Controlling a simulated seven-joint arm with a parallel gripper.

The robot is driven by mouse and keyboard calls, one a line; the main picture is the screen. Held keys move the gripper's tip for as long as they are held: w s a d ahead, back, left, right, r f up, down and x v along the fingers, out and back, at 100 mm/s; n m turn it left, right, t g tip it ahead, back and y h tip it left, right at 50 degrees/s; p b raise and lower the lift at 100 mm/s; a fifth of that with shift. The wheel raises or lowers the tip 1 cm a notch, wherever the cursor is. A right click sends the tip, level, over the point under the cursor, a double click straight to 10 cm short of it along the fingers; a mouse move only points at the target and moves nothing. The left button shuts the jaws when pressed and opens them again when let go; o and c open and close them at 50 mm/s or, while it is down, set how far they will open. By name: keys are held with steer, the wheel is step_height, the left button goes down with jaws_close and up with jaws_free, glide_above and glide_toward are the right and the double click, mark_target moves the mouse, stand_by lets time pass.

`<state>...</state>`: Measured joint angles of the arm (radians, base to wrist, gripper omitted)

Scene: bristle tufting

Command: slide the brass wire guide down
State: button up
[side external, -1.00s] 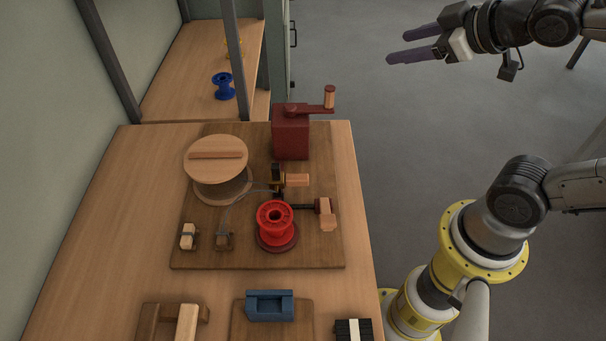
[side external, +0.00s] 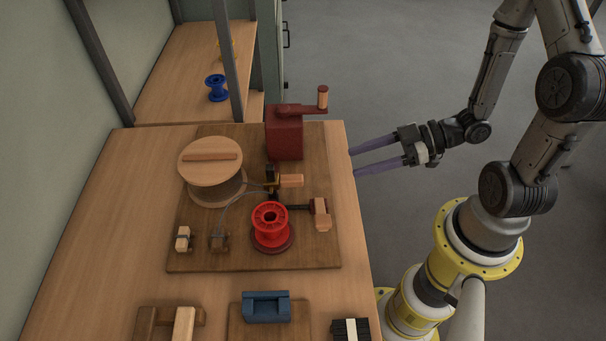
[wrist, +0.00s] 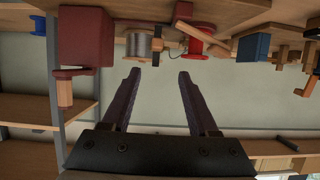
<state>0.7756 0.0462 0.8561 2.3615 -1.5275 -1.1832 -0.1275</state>
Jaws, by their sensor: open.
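The brass wire guide (side external: 271,182) stands on the dark wooden board, with a pale wooden handle (side external: 292,181) sticking out to its right. It sits between the dark red crank box and the red spool (side external: 270,224). A grey wire runs to it from the left. My gripper (side external: 352,162) is open and empty, its two purple fingers pointing left at the table's right edge, to the right of the guide and apart from it.
The dark red crank box (side external: 285,138) stands behind the guide. A wire drum with a wooden lid (side external: 210,160) is to the left. A second wooden handle (side external: 322,214) lies right of the red spool. A blue block (side external: 266,307) is at the front. A blue spool (side external: 216,87) sits on the shelf.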

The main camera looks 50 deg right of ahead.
mark_target(300, 177)
steer(key=shift+d+x, duration=0.25)
steer(key=shift+x, duration=6.55)
steer(key=shift+w+f, duration=0.1)
steer(key=shift+w, duration=0.1)
jaws_close()
